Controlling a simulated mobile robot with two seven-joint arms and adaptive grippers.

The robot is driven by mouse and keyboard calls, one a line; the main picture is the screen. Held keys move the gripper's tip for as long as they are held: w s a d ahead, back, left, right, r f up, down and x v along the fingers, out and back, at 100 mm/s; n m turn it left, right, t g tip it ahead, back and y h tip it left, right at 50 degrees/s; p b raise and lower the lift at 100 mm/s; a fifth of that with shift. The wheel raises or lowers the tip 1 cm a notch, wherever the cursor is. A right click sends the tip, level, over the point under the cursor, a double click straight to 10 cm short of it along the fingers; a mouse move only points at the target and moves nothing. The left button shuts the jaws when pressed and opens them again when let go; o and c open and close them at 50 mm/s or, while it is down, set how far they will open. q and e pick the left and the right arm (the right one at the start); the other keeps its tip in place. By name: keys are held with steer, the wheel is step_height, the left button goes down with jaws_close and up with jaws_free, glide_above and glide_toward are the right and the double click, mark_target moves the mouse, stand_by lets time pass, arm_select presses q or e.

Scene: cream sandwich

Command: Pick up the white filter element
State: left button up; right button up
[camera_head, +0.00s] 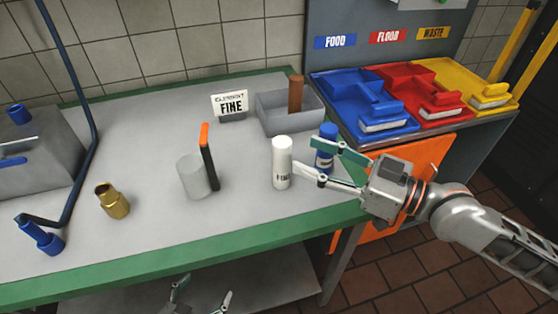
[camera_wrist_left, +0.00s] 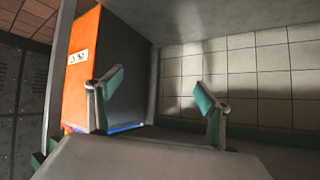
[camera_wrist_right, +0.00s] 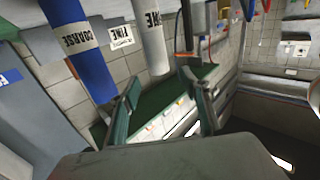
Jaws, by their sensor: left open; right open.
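The white filter element (camera_head: 282,160), a cylinder with a dark FINE label, stands upright on the bench. It also shows at the top of the right wrist view (camera_wrist_right: 152,38). A blue element (camera_head: 327,146) stands to its right; its label reads COARSE in the right wrist view (camera_wrist_right: 76,45). My right gripper (camera_head: 304,155) is open and empty beside the white element's right side. One fingertip appears close to the white element; contact cannot be told. The other finger partly hides the blue element. My left gripper (camera_head: 205,288) is open and empty, low in front of the bench edge.
A clear cup (camera_head: 191,177) and an orange-topped black upright (camera_head: 207,155) stand left of the white element. A brass fitting (camera_head: 112,201) is further left. Behind are a grey tray (camera_head: 276,119) and a FINE sign (camera_head: 230,104).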

mark_target(290, 144)
steer(key=shift+p+x, duration=0.75)
steer(key=shift+x, duration=2.2)
steer(key=shift+d+r, duration=0.1)
steer(key=shift+r, duration=0.1)
steer(key=c, duration=1.2)
